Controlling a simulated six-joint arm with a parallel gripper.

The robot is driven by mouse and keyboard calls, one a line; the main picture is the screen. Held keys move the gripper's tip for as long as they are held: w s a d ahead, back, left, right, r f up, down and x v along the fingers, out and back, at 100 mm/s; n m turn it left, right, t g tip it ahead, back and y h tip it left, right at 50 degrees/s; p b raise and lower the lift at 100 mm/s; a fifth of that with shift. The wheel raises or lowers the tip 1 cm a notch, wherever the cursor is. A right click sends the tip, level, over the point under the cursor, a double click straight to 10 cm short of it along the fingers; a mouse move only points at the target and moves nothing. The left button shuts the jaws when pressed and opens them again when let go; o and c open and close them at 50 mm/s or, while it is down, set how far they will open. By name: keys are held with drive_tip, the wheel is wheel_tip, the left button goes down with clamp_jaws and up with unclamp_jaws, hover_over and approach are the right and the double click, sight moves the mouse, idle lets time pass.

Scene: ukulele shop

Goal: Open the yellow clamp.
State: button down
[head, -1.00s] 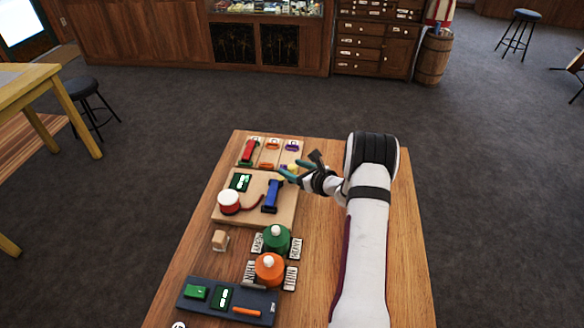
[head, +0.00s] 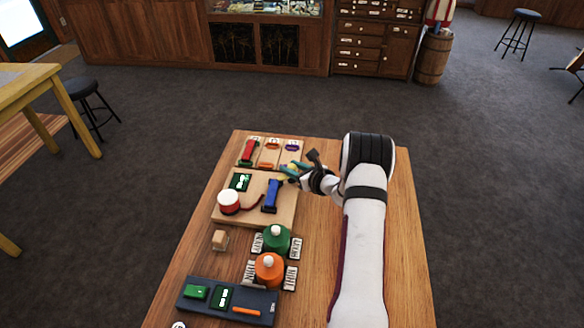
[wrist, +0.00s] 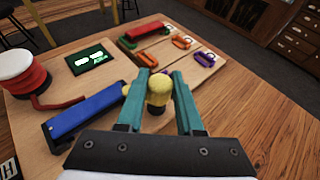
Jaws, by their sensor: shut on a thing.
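A yellow rounded knob (wrist: 158,92) stands between the teal fingers of my gripper (wrist: 160,76) in the wrist view. I take it for part of the yellow clamp; the rest of that clamp is mostly hidden behind the fingers. My gripper is shut on the knob, one finger on each side. A small yellow bit shows at the far end of a blue bar-shaped piece (wrist: 86,112), left of the fingers. In the head view my gripper (head: 285,169) is at the upper right of the wooden board (head: 228,216), just above the blue piece.
A red and white round piece (head: 229,202) and a green display (head: 240,182) sit on the board. Behind it are a red lever piece (head: 248,152) and orange and purple parts. Green (head: 277,240) and orange (head: 269,270) weights stand nearer. The table's right side holds my arm.

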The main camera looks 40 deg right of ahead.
drive_tip(key=shift+m+g+h, duration=0.8)
drive_tip(key=shift+m+h, duration=1.9)
drive_tip(key=shift+h, duration=0.3)
drive_tip(key=c, duration=0.6)
unclamp_jaws()
drive_tip(key=shift+o, duration=0.2)
drive_tip(key=shift+s, duration=0.1)
drive_tip(key=v, duration=1.5)
drive_tip(key=shift+s+a+h, duration=0.2)
drive_tip(key=shift+a+h, duration=0.1)
drive_tip(key=shift+a, duration=0.1)
drive_tip(key=shift+r, duration=0.1)
